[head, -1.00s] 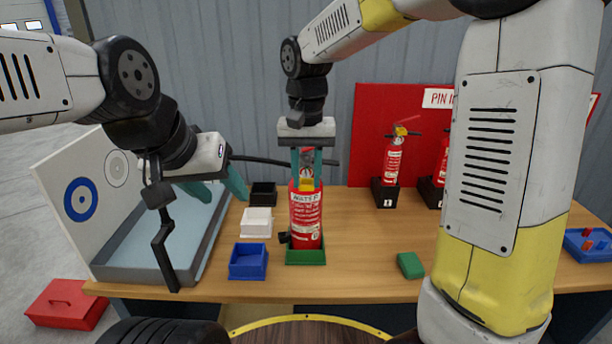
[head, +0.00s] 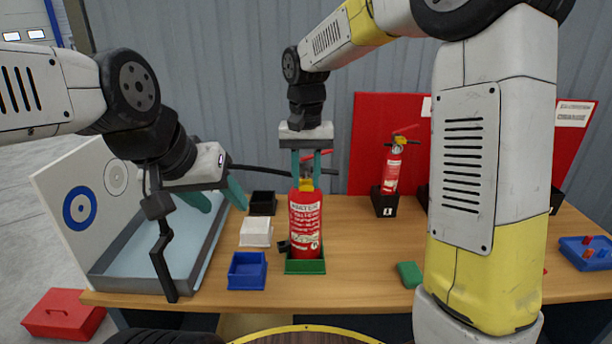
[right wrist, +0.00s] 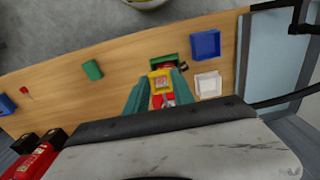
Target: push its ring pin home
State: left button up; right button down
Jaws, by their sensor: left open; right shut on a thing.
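A red extinguisher (head: 305,222) with a white label and yellow collar stands upright in a green holder (head: 305,267) on the bench. My right gripper (head: 306,172) comes down from above, its teal fingers shut on either side of the extinguisher's head. The right wrist view shows the fingers (right wrist: 160,88) flanking the yellow part. A red lever (head: 322,153) sticks out to the right. I cannot make out the ring pin, which is too small or hidden by the fingers. My left gripper (head: 220,194) is open and empty, over the grey tray, left of the extinguisher.
Blue (head: 248,270), white (head: 256,233) and black (head: 262,203) boxes stand left of the extinguisher. A green block (head: 409,275) lies right of it. Another extinguisher (head: 392,168) stands before the red board (head: 372,130). My right arm hides part of the bench.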

aim_at(307, 163)
jog(key=shift+w, duration=3.3)
jog(key=shift+w, duration=0.15)
dwell(1.9)
jog(key=c, duration=1)
grip_release()
